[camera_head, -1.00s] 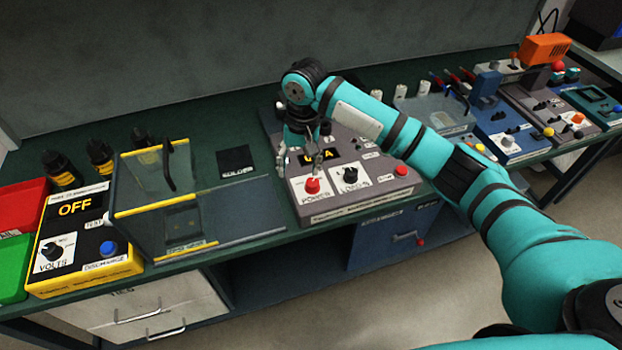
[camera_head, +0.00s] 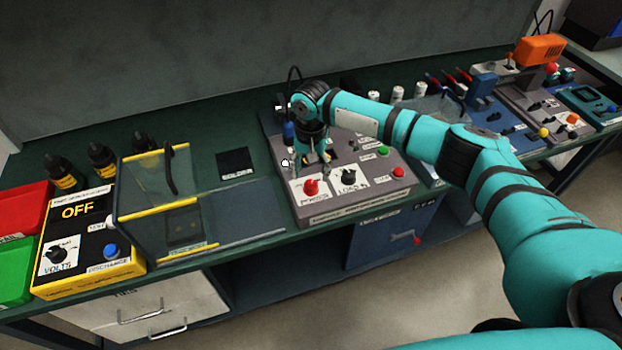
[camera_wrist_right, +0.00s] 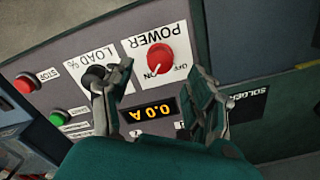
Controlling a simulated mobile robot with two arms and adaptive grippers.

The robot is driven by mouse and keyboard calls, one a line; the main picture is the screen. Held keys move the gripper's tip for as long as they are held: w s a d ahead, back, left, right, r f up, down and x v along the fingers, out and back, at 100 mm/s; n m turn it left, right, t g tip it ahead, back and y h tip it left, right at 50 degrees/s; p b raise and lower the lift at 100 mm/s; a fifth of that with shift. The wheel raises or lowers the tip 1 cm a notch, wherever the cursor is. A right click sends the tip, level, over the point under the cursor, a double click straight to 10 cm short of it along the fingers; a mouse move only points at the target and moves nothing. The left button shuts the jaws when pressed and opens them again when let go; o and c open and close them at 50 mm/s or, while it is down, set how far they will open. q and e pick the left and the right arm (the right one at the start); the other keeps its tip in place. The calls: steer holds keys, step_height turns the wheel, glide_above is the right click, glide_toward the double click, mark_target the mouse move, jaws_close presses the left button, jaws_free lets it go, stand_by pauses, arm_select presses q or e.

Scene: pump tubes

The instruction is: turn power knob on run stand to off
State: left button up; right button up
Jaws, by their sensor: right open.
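The run stand (camera_head: 350,205) is a grey sloped panel on the bench, with a red power knob (camera_head: 311,187) on a white label at its front left. The knob also shows in the right wrist view (camera_wrist_right: 160,57), where OFF and ON are printed beside it and its pale mark appears toward ON. My right gripper (camera_head: 312,172) is open and empty just above and behind the knob. In the right wrist view its two fingers (camera_wrist_right: 158,78) are spread to either side, apart from the knob. My left gripper is not in view.
A black load knob (camera_head: 348,177) sits right beside the power knob. Green (camera_head: 382,152) and red (camera_head: 398,172) buttons are further right. The display (camera_wrist_right: 150,110) reads 0.0 A. A clear-walled box (camera_head: 160,200) stands to the left.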

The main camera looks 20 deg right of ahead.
mark_target(311, 184)
step_height(311, 184, down, 5)
stand_by(0.3)
steer(key=c, duration=1.1)
